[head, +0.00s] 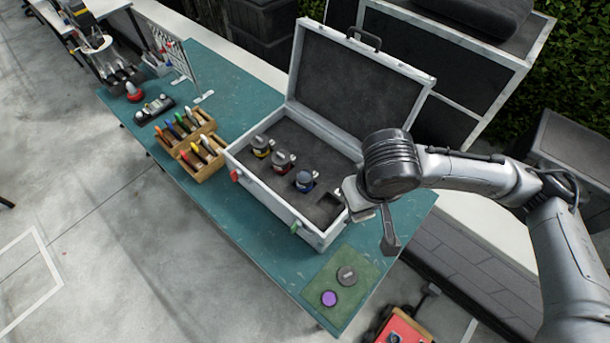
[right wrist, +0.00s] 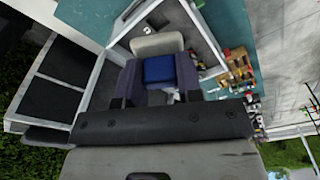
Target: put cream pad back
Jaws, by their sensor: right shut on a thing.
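My right gripper (head: 378,225) is above the right front corner of the open case (head: 262,195). In the right wrist view its fingers (right wrist: 158,82) are shut on the cream pad (right wrist: 157,43), a pale rounded slab with a blue block between the fingers. The pad also shows in the head view as a pale slab (head: 357,203) under the wrist. An empty square recess (head: 329,202) is at the foam's right. My left gripper (head: 122,80) is at the far left; its jaw opening is unclear.
A green mat (head: 352,289) with a purple disc (head: 329,298) and a grey disc (head: 347,275) lies at the table's near end. Wooden boxes of coloured-handled tools (head: 190,145) stand left of the case. The raised case lid (head: 355,85) stands behind.

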